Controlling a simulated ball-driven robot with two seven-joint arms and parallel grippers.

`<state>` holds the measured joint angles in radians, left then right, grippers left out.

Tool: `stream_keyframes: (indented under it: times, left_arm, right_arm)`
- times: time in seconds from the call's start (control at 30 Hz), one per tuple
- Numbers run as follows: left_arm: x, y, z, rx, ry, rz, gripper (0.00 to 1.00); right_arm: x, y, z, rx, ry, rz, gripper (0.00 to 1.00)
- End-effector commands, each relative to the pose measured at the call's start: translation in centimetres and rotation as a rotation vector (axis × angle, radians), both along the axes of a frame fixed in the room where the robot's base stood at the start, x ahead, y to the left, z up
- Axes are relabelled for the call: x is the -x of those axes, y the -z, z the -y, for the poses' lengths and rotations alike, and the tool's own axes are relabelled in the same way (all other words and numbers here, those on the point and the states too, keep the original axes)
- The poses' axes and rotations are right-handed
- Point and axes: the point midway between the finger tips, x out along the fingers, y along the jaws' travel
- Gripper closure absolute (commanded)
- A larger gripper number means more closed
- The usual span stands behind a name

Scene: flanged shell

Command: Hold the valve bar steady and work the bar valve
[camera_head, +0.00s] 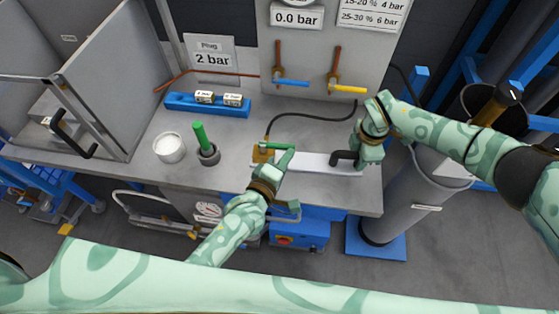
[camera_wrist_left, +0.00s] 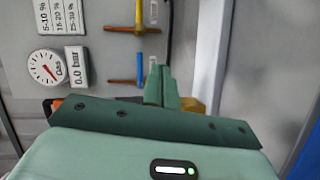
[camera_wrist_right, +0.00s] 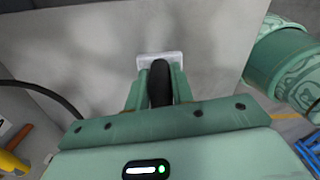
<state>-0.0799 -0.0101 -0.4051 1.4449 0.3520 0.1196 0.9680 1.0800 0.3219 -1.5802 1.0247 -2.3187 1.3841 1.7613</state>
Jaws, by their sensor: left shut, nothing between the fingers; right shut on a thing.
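The valve bar (camera_head: 318,163) is a pale flat bar lying along the front of the bench. At its left end sits the brass bar valve (camera_head: 262,154), with a green lever-like piece (camera_head: 272,146) across its top. My left gripper (camera_head: 286,157) is shut and empty beside the valve; I cannot tell whether it touches the green piece. In the left wrist view its closed fingers (camera_wrist_left: 162,88) partly hide brass (camera_wrist_left: 192,105). My right gripper (camera_head: 362,158) is shut on the black grip (camera_head: 344,156) at the bar's right end, which also shows between its fingers in the right wrist view (camera_wrist_right: 160,84).
A green-handled tool stands in a dark cup (camera_head: 208,154), beside a white pot (camera_head: 169,148). A blue rack (camera_head: 205,105) lies behind. A black hose (camera_head: 315,116) runs behind the bar. The panel carries blue (camera_head: 291,83) and yellow (camera_head: 349,89) levers.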

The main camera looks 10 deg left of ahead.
Motion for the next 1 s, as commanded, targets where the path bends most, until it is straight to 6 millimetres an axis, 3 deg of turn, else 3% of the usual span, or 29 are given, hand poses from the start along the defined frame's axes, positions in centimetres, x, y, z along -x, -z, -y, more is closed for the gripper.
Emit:
stream_keyframes:
  times: [0.4, 1.0]
  left_arm:
    - [-1.5, 0.0, 1.0, 0.002, 0.001, 0.000, 1.00]
    - [-1.8, -0.1, 1.1, 0.002, 0.000, 0.002, 1.00]
  right_arm:
    - [0.1, 0.1, -0.2, -0.001, -0.008, -0.001, 1.00]
    - [0.2, 0.1, -0.3, -0.004, -0.010, -0.004, 1.00]
